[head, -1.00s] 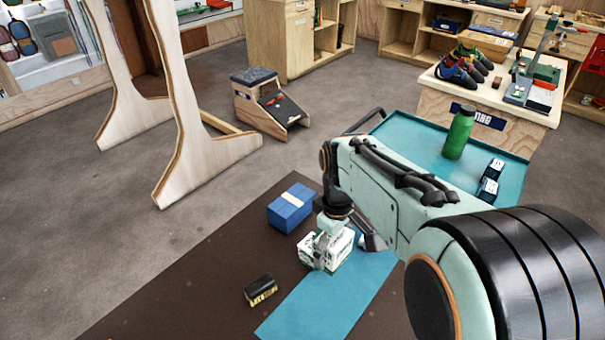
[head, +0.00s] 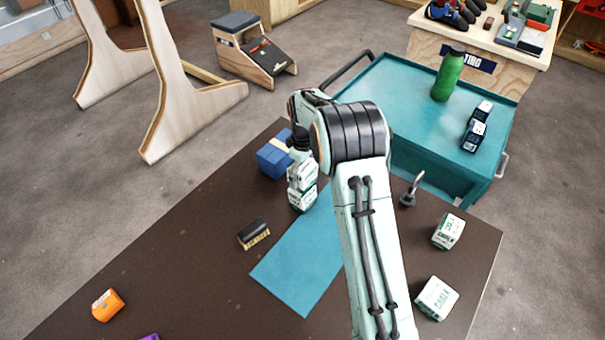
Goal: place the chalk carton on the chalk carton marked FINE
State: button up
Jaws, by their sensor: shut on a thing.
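My gripper (head: 301,172) points down near the far end of the blue mat and is shut on a white and green chalk carton (head: 298,182). The held carton is partly hidden by the fingers. Another white and green carton (head: 303,201) shows directly below it on the table side. The two look stacked or nearly touching; I cannot tell if there is a gap. No FINE marking is readable on either. Two more white chalk cartons, one (head: 448,231) and a larger-looking one (head: 437,298), stand at the right of the brown table.
The blue mat (head: 290,277) lies on the brown table (head: 190,270). A blue box (head: 274,155) stands close left of my gripper. A brush (head: 254,235), an orange item (head: 107,305) and a metal piece (head: 411,190) lie around. A teal cart (head: 400,110) with a green bottle (head: 449,75) stands behind.

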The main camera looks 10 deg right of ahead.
jog(key=shift+f, duration=0.3)
jog(key=shift+f, duration=0.15)
jog(key=shift+f, duration=0.25)
jog(key=o, duration=1.2)
jog(key=shift+o, duration=0.2)
